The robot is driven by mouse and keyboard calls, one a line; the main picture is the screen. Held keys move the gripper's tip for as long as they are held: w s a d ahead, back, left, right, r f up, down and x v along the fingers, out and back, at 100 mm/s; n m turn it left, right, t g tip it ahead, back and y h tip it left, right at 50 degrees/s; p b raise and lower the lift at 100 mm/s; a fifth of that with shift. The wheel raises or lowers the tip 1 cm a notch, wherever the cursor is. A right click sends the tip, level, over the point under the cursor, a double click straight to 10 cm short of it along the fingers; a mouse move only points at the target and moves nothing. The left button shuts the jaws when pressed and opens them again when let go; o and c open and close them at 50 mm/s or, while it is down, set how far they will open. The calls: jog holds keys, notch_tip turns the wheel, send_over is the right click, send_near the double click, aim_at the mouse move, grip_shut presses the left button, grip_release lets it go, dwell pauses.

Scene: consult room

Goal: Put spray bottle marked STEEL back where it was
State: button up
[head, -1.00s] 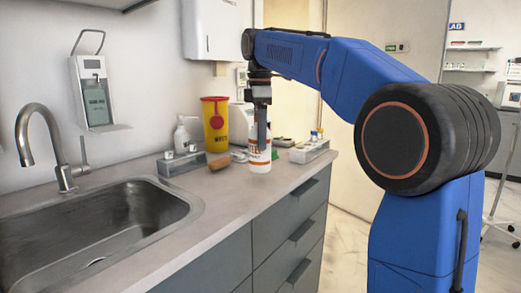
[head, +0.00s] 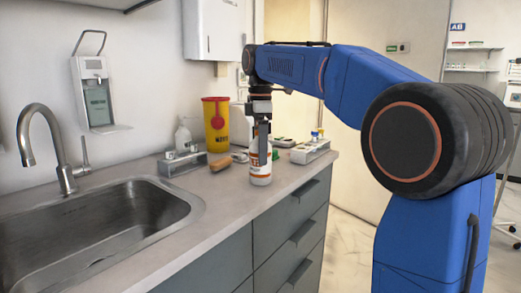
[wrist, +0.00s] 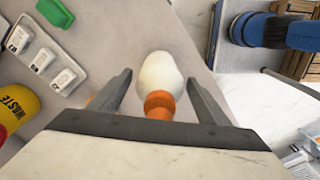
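The white spray bottle (head: 260,178) with orange lettering stands on the counter near its front edge; its word is partly covered by my gripper, so I cannot read it whole. In the wrist view the bottle (wrist: 160,72) shows its white body and orange neck between my two fingers. My gripper (head: 263,143) points down over the bottle from above. In the wrist view my gripper (wrist: 158,80) is open, with a visible gap between each finger and the bottle.
A tray with vials (head: 310,151) stands right of the bottle. A brown cylindrical object (head: 221,163), a grey holder (head: 182,164), a white pump bottle (head: 183,137) and a yellow waste bin (head: 215,128) stand left and behind. The sink (head: 100,230) is at left. Bare counter (head: 225,195) lies in front.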

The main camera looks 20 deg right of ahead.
jog(key=shift+r, duration=0.15)
notch_tip(320, 180, up, 12)
dwell(0.6)
jog(key=shift+s, duration=0.1)
jog(key=s+d+f+m+t, duration=0.2)
jog(key=s+f+m, duration=0.6)
jog(key=s+f, duration=0.8)
jog(key=s+d+f+m+t, duration=0.2)
jog(key=s+d+f+m, duration=0.3)
jog(key=s+f, duration=1.2)
notch_tip(320, 180, down, 6)
jog(key=m, duration=0.3)
jog(key=shift+s+r+t, duration=0.15)
jog(key=shift+r+t, duration=0.1)
jog(key=shift+t, duration=0.15)
